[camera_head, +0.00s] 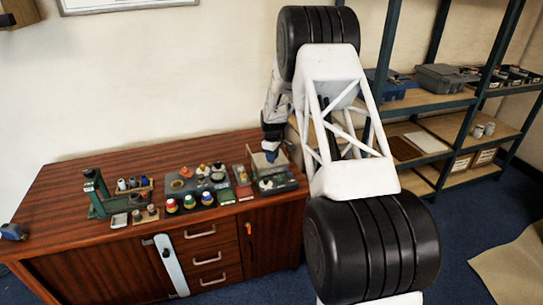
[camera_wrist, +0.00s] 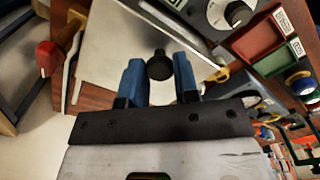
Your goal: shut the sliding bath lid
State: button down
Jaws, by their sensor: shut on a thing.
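My gripper (camera_wrist: 159,72) has its two blue fingers on either side of a black knob (camera_wrist: 159,65) and is shut on it. The knob stands on a flat pale plate, the sliding bath lid (camera_wrist: 112,45). In the head view my gripper (camera_head: 271,153) is low over the bath (camera_head: 279,185) at the right end of the wooden cabinet. My arm and the gripper hide part of the lid there, and how far it covers the bath cannot be told.
Red and green trays (camera_wrist: 265,42) lie beside the bath. A unit with a black dial (camera_wrist: 228,12) is close to the lid. Colored-cap bottles (camera_head: 188,202) and a green stand (camera_head: 97,195) are farther left on the cabinet. Shelves (camera_head: 440,105) stand at the right.

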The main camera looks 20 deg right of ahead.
jog(key=shift+s, duration=0.2)
jog(key=c, duration=0.9)
grip_release()
jog(key=shift+o, duration=0.2)
notch_tip(320, 180, up, 7)
jog(key=shift+f, duration=0.1)
jog(key=shift+r, duration=0.5)
jog(key=shift+r, duration=0.1)
